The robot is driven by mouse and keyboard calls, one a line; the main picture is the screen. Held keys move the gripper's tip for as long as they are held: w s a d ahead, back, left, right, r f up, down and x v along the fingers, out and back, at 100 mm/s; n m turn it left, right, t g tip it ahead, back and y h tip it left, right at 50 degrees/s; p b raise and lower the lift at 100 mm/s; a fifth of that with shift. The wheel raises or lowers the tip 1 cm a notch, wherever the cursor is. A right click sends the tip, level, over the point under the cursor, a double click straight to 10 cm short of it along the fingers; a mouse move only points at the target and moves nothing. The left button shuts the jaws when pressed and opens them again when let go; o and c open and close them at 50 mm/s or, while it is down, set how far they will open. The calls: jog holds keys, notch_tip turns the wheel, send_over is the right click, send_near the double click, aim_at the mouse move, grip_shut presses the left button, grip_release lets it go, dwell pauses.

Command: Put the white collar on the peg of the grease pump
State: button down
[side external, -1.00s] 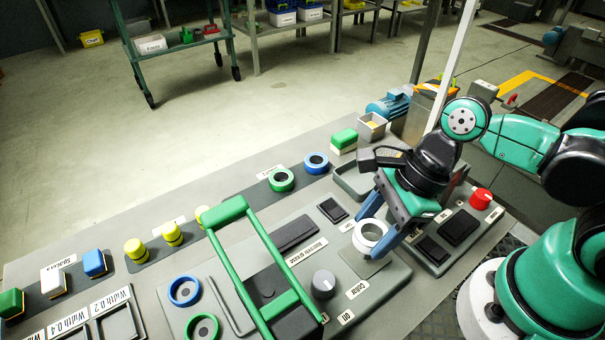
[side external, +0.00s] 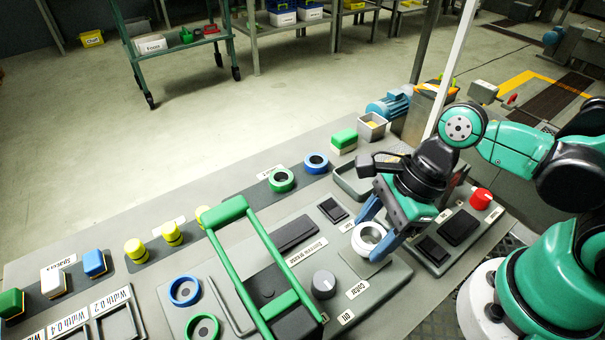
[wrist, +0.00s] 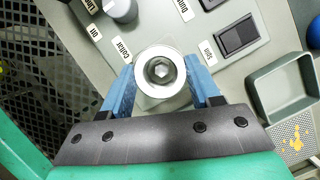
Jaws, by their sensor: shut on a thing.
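The white collar (side external: 358,242) is held between the blue fingers of my gripper (side external: 370,236), low over a pale square pad on the grey-green machine base (side external: 390,283). In the wrist view my gripper (wrist: 160,70) has one finger on each side of the collar (wrist: 141,74). A round metal end with a hex socket, apparently the peg (wrist: 160,70), shows through the collar's hole and looks roughly centred. The collar looks level. I cannot tell how far it is down around the peg, or whether it touches the pad.
A grey knob (side external: 324,284) and a green-handled frame (side external: 229,211) stand left of the gripper. A dark rocker switch (side external: 332,210) is behind it. A black-buttoned box (side external: 459,227) with a red button (side external: 480,199) is at right. Green (side external: 282,180) and blue rings (side external: 316,162) lie behind.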

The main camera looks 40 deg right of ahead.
dwell(0.4)
jog(key=shift+f, duration=0.75)
jog(key=shift+f, duration=0.6)
dwell(0.6)
jog(key=shift+c, duration=0.5)
grip_release()
jog(key=shift+o, duration=0.5)
jog(key=shift+r, duration=4.55)
